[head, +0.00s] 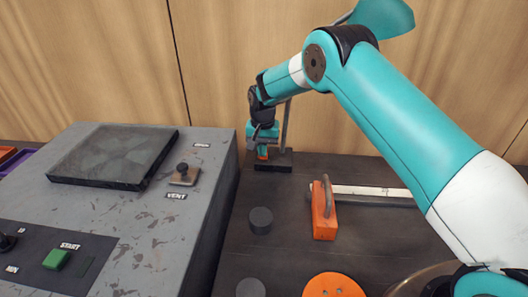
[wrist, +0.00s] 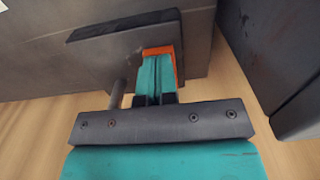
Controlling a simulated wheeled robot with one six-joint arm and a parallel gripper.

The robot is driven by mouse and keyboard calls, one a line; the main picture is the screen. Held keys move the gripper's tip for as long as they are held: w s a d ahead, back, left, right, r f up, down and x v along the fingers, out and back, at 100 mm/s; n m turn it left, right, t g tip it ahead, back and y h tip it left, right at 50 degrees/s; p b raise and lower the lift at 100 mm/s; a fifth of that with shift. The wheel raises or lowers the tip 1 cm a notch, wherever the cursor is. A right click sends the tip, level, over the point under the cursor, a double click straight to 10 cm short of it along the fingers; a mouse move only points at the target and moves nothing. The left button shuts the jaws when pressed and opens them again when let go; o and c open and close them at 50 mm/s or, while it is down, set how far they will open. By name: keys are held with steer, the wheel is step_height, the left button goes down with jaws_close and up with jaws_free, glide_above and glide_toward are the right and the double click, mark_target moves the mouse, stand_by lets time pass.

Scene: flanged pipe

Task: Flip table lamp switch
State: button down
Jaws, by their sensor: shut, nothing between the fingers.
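The table lamp stands at the back of the dark table, with a dark base (head: 280,163), a thin grey post (head: 286,125) and a teal shade (head: 385,16); my arm hides part of its post. An orange piece, seemingly the switch (head: 262,153), sits at the base. My gripper (head: 263,146) is shut and points down at it. In the wrist view the teal fingers (wrist: 157,62) cover most of the orange piece (wrist: 160,50), whose edges show at the tips and right side. I cannot tell whether they touch. The post (wrist: 117,93) stands left of the fingers.
A grey machine cabinet (head: 140,215) with a green start button (head: 56,259) stands close on the left. A handled orange block (head: 323,222), a pale bar (head: 370,191), a dark cylinder (head: 261,220) and an orange disc (head: 333,286) lie nearer. A wooden wall (head: 230,50) is behind.

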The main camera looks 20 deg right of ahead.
steer(key=shift+r+p, duration=2.05)
steer(key=shift+r, duration=1.35)
steer(key=shift+r, duration=0.15)
steer(key=s+a+r+n+y, duration=0.1)
steer(key=s+a+r+n, duration=0.15)
steer(key=s+r, duration=0.5)
steer(key=s+a+r+n+y, duration=0.1)
steer(key=s+r+n, duration=0.2)
steer(key=s+r, duration=0.5)
steer(key=s+r+n+y, duration=0.1)
steer(key=s+r+n, duration=0.1)
steer(key=s, duration=1)
steer(key=s+r+n+y, duration=0.1)
steer(key=s+r+n, duration=0.2)
steer(key=s, duration=1)
steer(key=shift+s+a+r+n, duration=0.3)
steer(key=shift+a+n, duration=0.15)
steer(key=shift+n, duration=0.2)
